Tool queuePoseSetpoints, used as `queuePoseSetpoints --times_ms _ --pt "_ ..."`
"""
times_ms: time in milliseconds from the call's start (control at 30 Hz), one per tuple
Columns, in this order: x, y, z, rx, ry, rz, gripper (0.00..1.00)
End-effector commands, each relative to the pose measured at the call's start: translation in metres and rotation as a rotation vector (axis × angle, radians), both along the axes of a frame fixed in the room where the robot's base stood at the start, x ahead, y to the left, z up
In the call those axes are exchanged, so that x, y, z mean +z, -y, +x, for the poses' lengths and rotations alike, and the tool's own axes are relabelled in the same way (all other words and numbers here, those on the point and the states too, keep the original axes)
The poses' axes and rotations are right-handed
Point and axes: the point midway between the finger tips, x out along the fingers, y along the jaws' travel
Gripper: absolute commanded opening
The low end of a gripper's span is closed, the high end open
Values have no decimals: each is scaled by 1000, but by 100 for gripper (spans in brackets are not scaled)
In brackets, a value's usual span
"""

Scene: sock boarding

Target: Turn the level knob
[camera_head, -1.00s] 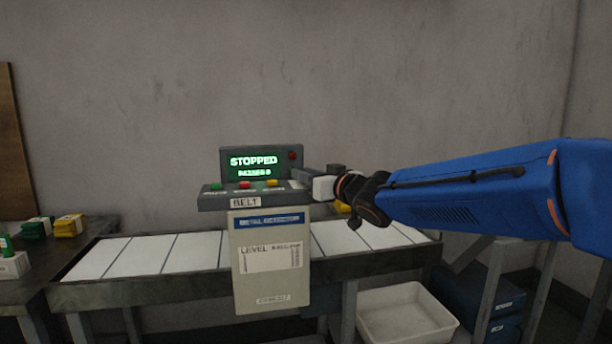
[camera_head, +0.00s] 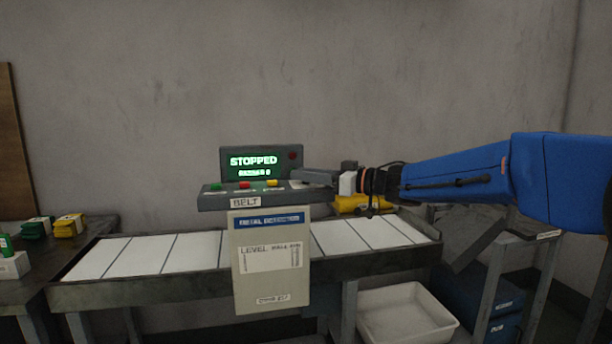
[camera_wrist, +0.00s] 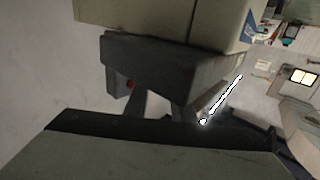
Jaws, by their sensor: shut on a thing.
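The grey control panel (camera_head: 222,203) stands above the belt, with green, red and yellow buttons on its top and a screen (camera_head: 253,162) reading "STOPPED". My gripper (camera_head: 303,179) reaches in from the right, its fingers at the panel's right end. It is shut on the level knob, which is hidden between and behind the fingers. In the wrist view, the fingers of my gripper (camera_wrist: 163,108) meet the panel (camera_wrist: 170,65), and a small red spot shows beside one finger.
A yellow thing (camera_head: 360,204) sits behind my wrist. A white bin (camera_head: 405,318) is under the belt. Small packs (camera_head: 68,226) lie on the left table.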

Motion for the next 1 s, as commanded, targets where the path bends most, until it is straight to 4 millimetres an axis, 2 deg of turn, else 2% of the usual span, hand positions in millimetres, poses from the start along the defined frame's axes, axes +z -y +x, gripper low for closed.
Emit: queuePoseSetpoints --times_ms 600,1000 --pt "-2 0 3 584 -1 0 1" --pt "-1 -1 1 867 1 1 1"
